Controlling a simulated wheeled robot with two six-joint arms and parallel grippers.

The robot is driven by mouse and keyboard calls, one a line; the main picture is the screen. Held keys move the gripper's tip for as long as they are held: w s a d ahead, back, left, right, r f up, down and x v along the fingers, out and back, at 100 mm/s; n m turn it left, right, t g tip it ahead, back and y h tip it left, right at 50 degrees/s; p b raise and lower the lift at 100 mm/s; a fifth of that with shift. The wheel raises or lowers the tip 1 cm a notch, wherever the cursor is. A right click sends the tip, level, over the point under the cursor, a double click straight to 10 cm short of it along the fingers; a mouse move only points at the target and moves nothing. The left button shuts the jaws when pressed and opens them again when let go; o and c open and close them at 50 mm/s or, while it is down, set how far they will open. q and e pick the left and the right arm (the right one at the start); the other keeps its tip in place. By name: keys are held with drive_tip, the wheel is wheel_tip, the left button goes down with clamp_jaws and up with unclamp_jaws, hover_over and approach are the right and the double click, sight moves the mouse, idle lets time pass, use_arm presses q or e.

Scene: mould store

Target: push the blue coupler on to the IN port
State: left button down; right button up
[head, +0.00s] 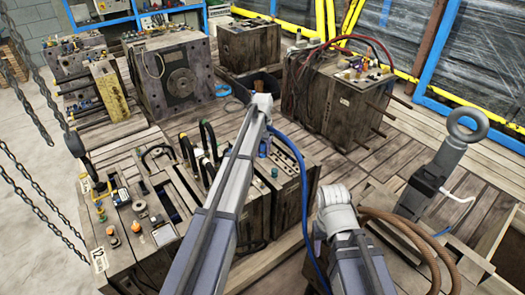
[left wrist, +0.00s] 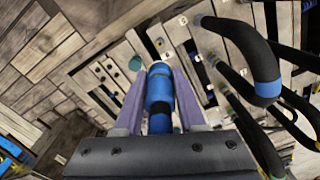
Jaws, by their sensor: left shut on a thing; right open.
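My left gripper (head: 264,141) hangs over the right part of the near mould (head: 284,205) in the head view, partly hidden by its own arm. In the left wrist view its two purple fingers (left wrist: 159,80) are shut on the blue coupler (left wrist: 160,92), which has a dark band near its lower end. The coupler also shows as a small blue spot in the head view (head: 264,148). A teal round fitting (left wrist: 135,63) lies just left of the coupler's tip in the left wrist view. I cannot read which port is IN, nor tell whether the coupler touches one. My right gripper is not visible.
Black looped hoses (head: 208,140) stand left of the coupler; one has a blue band (left wrist: 268,89). Another mould (head: 335,100) stands behind right. A ringed grey fixture (head: 440,165) and brown hoses (head: 405,232) are at right.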

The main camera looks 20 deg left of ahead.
use_arm(q)
drive_tip(key=b, duration=1.5)
approach(263, 184)
drive_tip(key=shift+a+f, duration=0.15)
drive_tip(key=shift+f, duration=2.4)
drive_tip(key=shift+f+b, duration=1.3)
drive_tip(key=shift+f, duration=0.2)
idle(0.3)
drive_tip(key=shift+c, duration=2.1)
unclamp_jaws()
wheel_tip(263, 184, up, 8)
drive_tip(key=p, duration=0.8)
